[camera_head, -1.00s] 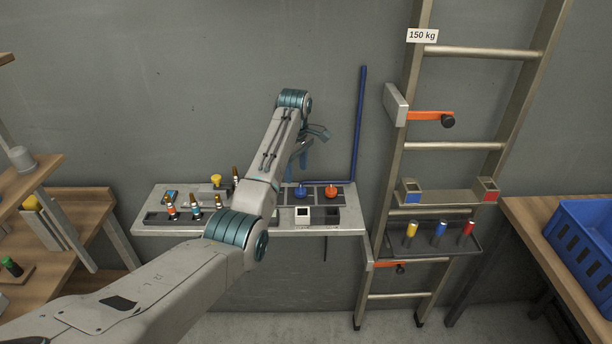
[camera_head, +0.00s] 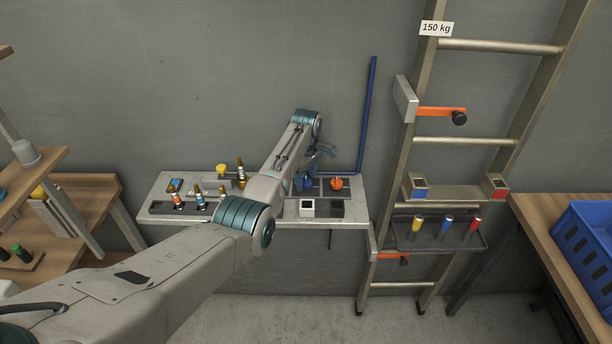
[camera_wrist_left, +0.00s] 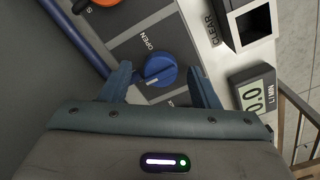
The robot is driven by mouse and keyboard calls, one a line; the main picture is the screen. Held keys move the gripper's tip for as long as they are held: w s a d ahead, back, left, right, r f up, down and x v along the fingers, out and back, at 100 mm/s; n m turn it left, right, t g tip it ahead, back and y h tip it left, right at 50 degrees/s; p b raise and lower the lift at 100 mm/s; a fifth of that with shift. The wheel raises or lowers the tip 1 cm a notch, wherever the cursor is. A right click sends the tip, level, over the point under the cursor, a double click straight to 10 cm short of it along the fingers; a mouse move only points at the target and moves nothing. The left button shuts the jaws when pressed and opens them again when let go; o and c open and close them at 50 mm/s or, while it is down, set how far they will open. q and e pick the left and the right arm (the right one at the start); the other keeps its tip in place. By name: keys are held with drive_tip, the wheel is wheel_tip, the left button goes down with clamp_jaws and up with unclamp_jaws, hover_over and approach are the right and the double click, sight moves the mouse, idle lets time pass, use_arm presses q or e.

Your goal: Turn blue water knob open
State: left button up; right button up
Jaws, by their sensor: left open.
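The blue water knob (camera_wrist_left: 160,71) is a round dial with a white pointer mark, set on a dark plate. The word OPEN is printed beside it. In the left wrist view my left gripper (camera_wrist_left: 165,82) is open, with one finger on each side of the knob; I cannot tell whether they touch it. In the head view the knob (camera_head: 307,184) is partly covered by my left gripper (camera_head: 303,180), which points down at it above the wall shelf (camera_head: 350,212). My right gripper is not in view.
An orange-red knob (camera_head: 337,183) sits right of the blue one. A blue pipe (camera_head: 367,115) runs up the wall behind. A display reading 0.0 (camera_wrist_left: 254,97) is close by. The ladder (camera_head: 408,170) stands right of the shelf. Bottles stand at its left.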

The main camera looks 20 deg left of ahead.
use_arm(q)
drive_tip(key=shift+f, duration=0.1)
drive_tip(key=shift+c, duration=0.3)
drive_tip(key=c, duration=0.9)
drive_tip(key=shift+c, duration=0.2)
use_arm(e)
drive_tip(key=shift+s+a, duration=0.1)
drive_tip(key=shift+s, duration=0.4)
